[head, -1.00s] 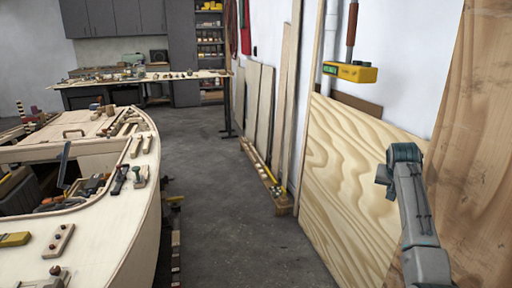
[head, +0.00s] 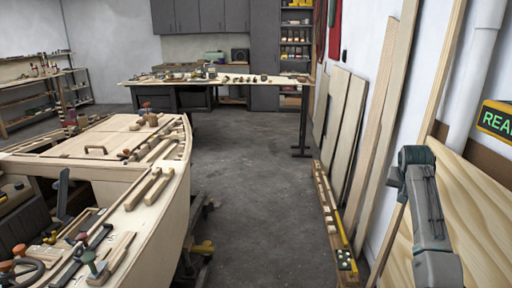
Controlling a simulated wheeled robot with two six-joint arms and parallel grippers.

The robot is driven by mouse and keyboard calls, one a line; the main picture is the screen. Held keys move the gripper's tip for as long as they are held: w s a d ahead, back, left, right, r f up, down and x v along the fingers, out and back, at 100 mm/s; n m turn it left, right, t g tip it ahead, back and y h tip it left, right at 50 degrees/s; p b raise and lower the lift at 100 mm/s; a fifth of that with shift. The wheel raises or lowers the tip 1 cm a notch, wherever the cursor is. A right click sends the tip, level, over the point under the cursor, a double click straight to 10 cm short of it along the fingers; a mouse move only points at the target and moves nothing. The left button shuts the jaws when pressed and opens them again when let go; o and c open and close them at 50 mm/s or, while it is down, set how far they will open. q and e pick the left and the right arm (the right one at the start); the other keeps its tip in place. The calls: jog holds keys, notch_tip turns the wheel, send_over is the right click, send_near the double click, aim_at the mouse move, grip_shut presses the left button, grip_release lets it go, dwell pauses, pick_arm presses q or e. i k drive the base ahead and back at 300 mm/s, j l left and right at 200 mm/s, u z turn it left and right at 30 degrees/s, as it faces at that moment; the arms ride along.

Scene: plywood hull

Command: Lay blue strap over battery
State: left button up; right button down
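A dark box (head: 22,218), possibly the battery, sits in the open well of the plywood hull at the left edge. An upright dark blue-grey piece (head: 62,194) stands beside it; I cannot tell whether it is the blue strap. No strap is clearly seen over the box. My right arm rises from the lower right with its bent joint on top, over the aisle's right side. Its gripper does not show. My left arm and gripper are out of the picture.
The plywood hull (head: 160,218) fills the left, with clamps and wood strips on its deck. The grey floor aisle (head: 255,180) is clear. Boards and a long wooden rail (head: 329,215) line the right wall. A workbench (head: 215,81) stands at the back. A yellow sign (head: 497,120) is close at right.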

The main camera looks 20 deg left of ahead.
aim_at(62, 185)
jog(key=i+u, duration=0.3)
jog(key=u, duration=0.15)
jog(key=i+l+u, duration=0.1)
jog(key=i+u, duration=0.3)
jog(key=i+l+u, duration=0.2)
jog(key=u, duration=0.25)
jog(key=i+l+u, duration=0.25)
jog(key=u, duration=0.15)
jog(key=i+l+u, duration=0.2)
jog(key=l+u, duration=0.25)
jog(key=i+l+u, duration=0.25)
jog(key=l+u, duration=0.2)
jog(key=i+l+u, duration=0.15)
jog(key=l+u, duration=0.25)
jog(key=l, duration=0.15)
jog(key=l+u, duration=0.9)
jog(key=l, duration=0.25)
